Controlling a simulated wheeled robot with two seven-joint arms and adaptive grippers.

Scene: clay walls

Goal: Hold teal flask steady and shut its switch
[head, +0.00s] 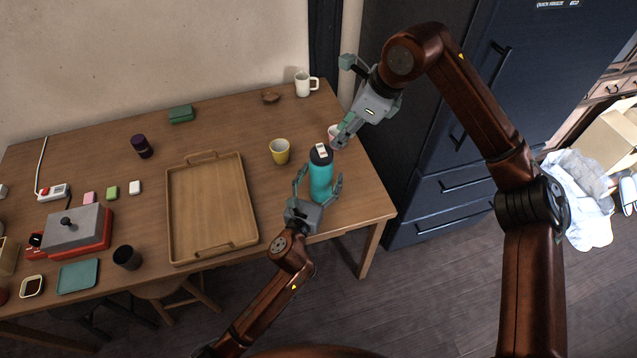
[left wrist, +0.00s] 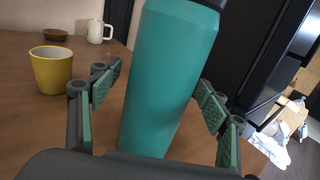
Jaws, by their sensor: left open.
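The teal flask (head: 321,182) stands upright near the right front of the wooden table, with a dark lid (head: 316,160) and a pale switch piece (head: 321,149) on top. My left gripper (head: 319,177) is open, with its fingers on both sides of the flask. The left wrist view shows the flask body (left wrist: 165,80) between the finger pads; contact cannot be told, and the lid is mostly cut off. My right gripper (head: 341,101) is open and empty above the table's right edge, its lower finger close to the lid's upper right.
A wooden tray (head: 177,215) lies further left. A white mug (head: 303,84) stands at the back. A dark fridge (head: 425,185) stands to the right.

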